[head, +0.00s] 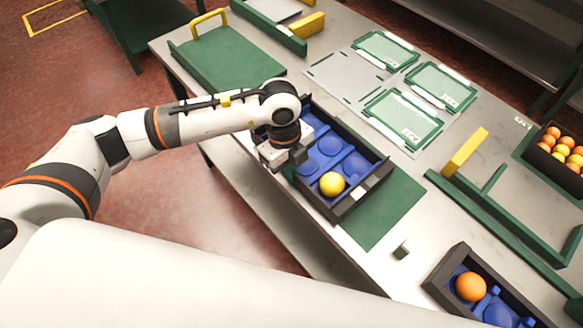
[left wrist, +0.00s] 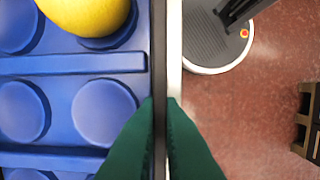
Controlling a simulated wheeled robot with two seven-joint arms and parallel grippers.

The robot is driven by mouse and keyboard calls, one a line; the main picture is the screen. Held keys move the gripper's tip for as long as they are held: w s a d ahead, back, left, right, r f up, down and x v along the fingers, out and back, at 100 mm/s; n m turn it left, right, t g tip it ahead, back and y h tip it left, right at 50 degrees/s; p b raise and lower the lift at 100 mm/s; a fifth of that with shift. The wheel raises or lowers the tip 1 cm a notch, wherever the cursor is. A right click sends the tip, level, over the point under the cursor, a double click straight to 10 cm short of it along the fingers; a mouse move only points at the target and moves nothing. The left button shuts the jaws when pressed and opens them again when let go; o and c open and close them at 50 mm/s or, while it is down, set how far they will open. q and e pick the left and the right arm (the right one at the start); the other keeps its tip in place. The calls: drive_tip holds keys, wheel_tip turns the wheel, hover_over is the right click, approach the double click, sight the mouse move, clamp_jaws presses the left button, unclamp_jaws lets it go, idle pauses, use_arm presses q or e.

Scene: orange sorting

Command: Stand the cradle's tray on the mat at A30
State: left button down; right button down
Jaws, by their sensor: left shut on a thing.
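My left gripper (head: 288,163) is shut on the near left wall of a black tray (head: 345,207) with a blue insert of round pockets. The tray holds one yellow fruit (head: 332,184). In the left wrist view, green fingers (left wrist: 160,110) straddle the tray's thin dark wall (left wrist: 159,50), and the fruit (left wrist: 88,12) sits in a pocket. The tray is over a plain green mat (head: 392,215); I cannot tell if it touches it. My right gripper is out of view.
Another black tray (head: 440,272) with an orange fruit (head: 470,286) is at the lower right. A green frame with a yellow block (head: 464,152) and a crate of fruit (head: 553,175) stand at right. A green board with a yellow handle (head: 225,52) is at the back left.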

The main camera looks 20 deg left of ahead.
use_arm(q)
drive_tip(key=shift+f, duration=0.45)
drive_tip(key=shift+f, duration=0.2)
drive_tip(key=c, duration=1.6)
unclamp_jaws()
